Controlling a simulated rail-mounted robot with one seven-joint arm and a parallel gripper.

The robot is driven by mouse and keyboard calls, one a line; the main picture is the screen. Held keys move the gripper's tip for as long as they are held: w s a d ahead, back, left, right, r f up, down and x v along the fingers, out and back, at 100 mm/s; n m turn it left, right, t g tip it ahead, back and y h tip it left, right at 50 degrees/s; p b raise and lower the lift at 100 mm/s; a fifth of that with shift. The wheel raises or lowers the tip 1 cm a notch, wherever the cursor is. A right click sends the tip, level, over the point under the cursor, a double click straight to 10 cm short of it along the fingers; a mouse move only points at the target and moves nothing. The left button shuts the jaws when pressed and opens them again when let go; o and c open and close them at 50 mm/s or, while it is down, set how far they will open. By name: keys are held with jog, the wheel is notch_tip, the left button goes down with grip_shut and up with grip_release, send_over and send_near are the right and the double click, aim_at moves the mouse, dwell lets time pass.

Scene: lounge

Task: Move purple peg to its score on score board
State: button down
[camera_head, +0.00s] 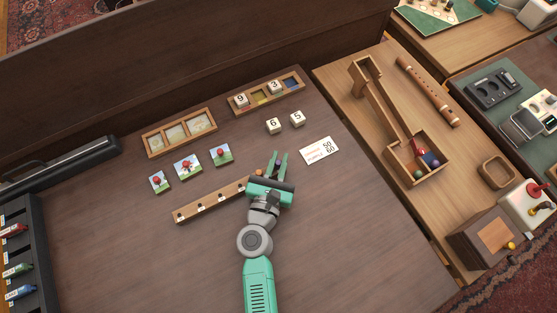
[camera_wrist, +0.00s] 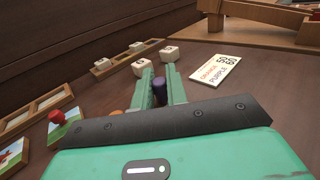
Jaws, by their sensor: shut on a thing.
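My gripper (camera_head: 278,156) is shut on the purple peg (camera_wrist: 159,90), which stands between the two green fingers in the wrist view. I cannot make the peg out in the head view. The score board (camera_head: 197,209) is a long wooden strip with white marks, lying to the left of my wrist, its right end close to my gripper's body. A white score card (camera_head: 319,150) lies to the right of the fingertips. It reads 50 and 60 in the head view, and also shows in the wrist view (camera_wrist: 214,71) with the words orange and purple.
White number cubes (camera_head: 274,125) stand beyond the fingers, near a wooden tray (camera_head: 241,112). Several picture tiles (camera_head: 188,166) lie left, before a framed wooden tray (camera_head: 158,147). An orange piece (camera_wrist: 117,113) shows left of the fingers. The right of the dark table is clear.

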jog(key=shift+s+f, duration=0.1)
jog(key=shift+f, duration=0.3)
jog(key=shift+f, duration=0.25)
jog(key=c, duration=1.3)
grip_release()
jog(key=shift+s+f, duration=0.1)
jog(key=shift+s+a+r, duration=0.15)
jog(key=shift+a+r, duration=0.05)
jog(key=shift+b+v, duration=0.3)
jog(key=shift+v, duration=2.15)
